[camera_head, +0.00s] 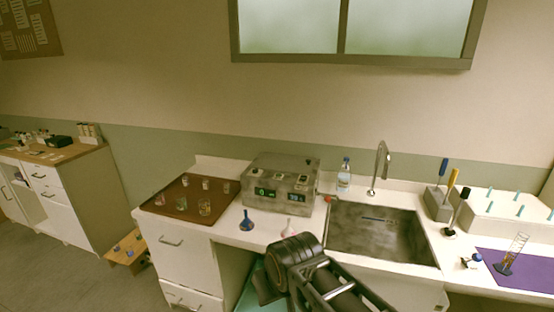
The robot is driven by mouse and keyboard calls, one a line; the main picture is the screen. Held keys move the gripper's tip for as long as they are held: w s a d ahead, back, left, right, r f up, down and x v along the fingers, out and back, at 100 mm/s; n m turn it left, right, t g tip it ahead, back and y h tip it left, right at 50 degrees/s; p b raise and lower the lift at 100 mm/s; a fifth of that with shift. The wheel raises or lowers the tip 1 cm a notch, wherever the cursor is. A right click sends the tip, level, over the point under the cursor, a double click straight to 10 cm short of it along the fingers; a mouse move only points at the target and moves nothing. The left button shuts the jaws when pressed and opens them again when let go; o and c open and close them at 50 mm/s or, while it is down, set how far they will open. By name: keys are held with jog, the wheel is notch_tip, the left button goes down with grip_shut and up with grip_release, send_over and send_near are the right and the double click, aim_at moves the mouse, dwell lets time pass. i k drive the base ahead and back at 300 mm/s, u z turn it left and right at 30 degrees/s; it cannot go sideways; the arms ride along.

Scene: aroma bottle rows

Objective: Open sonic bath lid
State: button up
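A grey box-shaped appliance (290,205) with small lit displays on its front stands at the back of the white counter, left of the sink. It looks like the sonic bath. Its top looks covered, with a few small pale items showing on or through it; the lid's edge and handle cannot be made out. My dark arm (296,252) reaches in from the bottom edge, in front of and below the appliance, apart from it. No gripper fingers can be made out.
A brown tray (170,203) with several small glass vessels lies left of the appliance. A blue funnel (246,222) and a pale funnel (290,226) stand in front. A clear bottle (344,178) and the metal sink (375,247) are to the right.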

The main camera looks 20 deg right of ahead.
aim_at(294, 164)
jog(key=u, duration=0.25)
jog(key=i, duration=0.8)
jog(key=z, duration=0.75)
jog(key=i, duration=0.5)
jog(key=z, duration=0.5)
